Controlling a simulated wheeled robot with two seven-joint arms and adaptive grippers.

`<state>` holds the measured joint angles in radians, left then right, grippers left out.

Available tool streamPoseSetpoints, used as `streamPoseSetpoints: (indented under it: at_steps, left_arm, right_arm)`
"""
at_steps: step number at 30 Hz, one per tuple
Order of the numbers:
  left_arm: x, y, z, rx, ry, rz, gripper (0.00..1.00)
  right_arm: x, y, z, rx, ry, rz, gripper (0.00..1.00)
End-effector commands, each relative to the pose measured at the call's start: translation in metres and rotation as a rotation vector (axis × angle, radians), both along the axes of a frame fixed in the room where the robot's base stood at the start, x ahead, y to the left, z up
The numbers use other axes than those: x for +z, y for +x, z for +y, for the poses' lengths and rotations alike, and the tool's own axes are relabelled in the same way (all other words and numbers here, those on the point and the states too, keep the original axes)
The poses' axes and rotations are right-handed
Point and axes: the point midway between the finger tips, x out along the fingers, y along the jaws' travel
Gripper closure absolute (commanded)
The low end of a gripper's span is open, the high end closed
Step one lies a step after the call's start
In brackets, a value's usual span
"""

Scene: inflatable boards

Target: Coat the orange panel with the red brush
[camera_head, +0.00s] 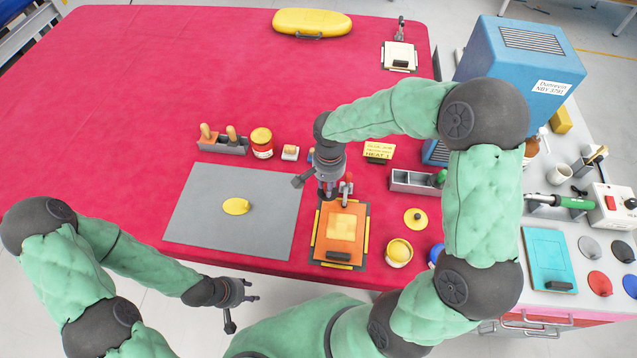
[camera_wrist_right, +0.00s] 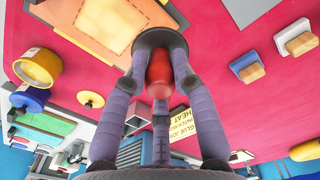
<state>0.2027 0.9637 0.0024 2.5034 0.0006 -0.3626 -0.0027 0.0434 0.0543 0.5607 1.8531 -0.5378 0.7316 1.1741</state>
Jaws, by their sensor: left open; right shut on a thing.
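The orange panel (camera_head: 325,245) lies on the red-covered table near its front edge, with a paler yellow-orange square in its middle and a dark bar at its front. It also shows at the top of the right wrist view (camera_wrist_right: 118,42). My right gripper (camera_head: 328,190) is over the panel's far left end. In the right wrist view its fingers close around the red brush handle (camera_wrist_right: 158,75), with a dark round rim at the tips. The brush's working end is hidden, so I cannot tell whether it touches the panel. My left gripper (camera_head: 246,297) is open and empty, in front of the table edge.
A grey mat (camera_head: 195,215) with a yellow lid lies left of the panel. A yellow pot (camera_head: 399,252) and yellow lid (camera_head: 416,218) are to its right. The table's left is clear.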

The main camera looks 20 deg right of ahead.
Motion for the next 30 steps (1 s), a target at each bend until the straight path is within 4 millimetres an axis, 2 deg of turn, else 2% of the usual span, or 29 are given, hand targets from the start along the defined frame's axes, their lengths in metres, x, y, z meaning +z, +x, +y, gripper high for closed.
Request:
streamPoseSetpoints:
  at_steps: [1, 6, 12, 20, 30]
  left_arm:
    - [0.006, 0.000, 0.000, 0.000, 0.000, 0.000, 0.57]
    - [0.013, 0.000, 0.000, 0.000, 0.000, 0.000, 0.57]
    - [0.017, 0.000, 0.000, 0.000, 0.000, 0.000, 0.57]
    - [0.013, 0.000, 0.000, 0.000, 0.000, 0.000, 0.57]
    - [-0.004, 0.000, 0.000, 0.000, 0.000, 0.000, 0.57]
  right_arm:
    - [0.009, -0.004, -0.005, -0.081, 0.000, -0.001, 0.99]
    - [0.022, -0.017, -0.015, -0.336, 0.000, 0.000, 0.99]
    - [0.030, -0.024, -0.022, -0.500, 0.000, 0.000, 0.99]
    - [0.024, -0.026, -0.023, -0.534, -0.001, 0.001, 0.99]
    - [-0.005, -0.026, -0.023, -0.532, 0.000, 0.002, 0.99]
